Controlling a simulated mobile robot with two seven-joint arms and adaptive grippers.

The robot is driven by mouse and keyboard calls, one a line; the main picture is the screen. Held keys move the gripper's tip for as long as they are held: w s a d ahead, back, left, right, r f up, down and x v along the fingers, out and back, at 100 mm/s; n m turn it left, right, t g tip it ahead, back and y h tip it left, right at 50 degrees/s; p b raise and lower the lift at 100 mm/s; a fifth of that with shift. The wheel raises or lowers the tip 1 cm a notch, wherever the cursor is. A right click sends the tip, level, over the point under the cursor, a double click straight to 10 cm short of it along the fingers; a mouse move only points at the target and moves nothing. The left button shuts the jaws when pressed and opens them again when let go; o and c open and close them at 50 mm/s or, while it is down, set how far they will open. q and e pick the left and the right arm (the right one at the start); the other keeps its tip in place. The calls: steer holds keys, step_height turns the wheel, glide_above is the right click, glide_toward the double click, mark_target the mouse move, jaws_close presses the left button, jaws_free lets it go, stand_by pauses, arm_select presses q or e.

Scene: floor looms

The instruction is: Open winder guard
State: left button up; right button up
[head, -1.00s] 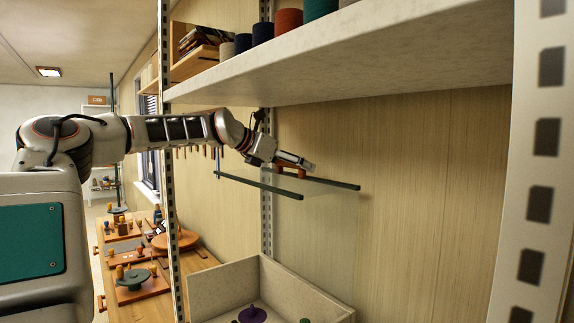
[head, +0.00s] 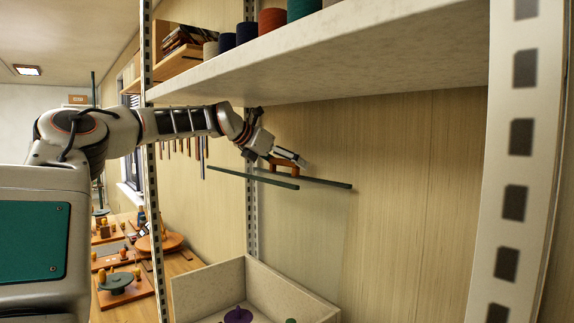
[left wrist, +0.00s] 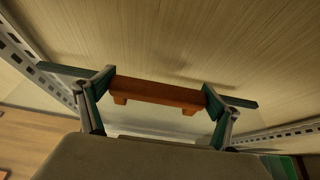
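The winder guard is a clear pane with dark green edges (head: 250,178) on the shelf rack, in front of the wood wall. An orange-brown bar handle (head: 287,162) stands on it. In the left wrist view the handle (left wrist: 158,94) lies between my left gripper's fingers, one at each end, with no clear gap. My left gripper (head: 290,157) is shut on this handle, and it also shows in the left wrist view (left wrist: 159,88). The guard's hinge cannot be made out. My right gripper is not in view.
A thick pale shelf (head: 330,55) with several yarn cones runs above my left arm. A perforated post (head: 513,150) stands at the right. An open pale box (head: 207,287) sits below the guard. A workbench (head: 187,262) with wooden parts is at the left.

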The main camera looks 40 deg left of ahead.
arm_select(q)
steer(key=shift+o, duration=0.4)
steer(key=shift+s+r, duration=0.1)
steer(key=shift+r, duration=0.05)
steer(key=shift+s+r, duration=0.1)
steer(key=shift+s, duration=0.05)
steer(key=s, duration=0.7)
steer(key=s+a, duration=0.1)
steer(key=s, duration=0.3)
steer(key=shift+r, duration=0.35)
steer(key=shift+s+f, duration=0.1)
steer(key=shift+s, duration=0.8)
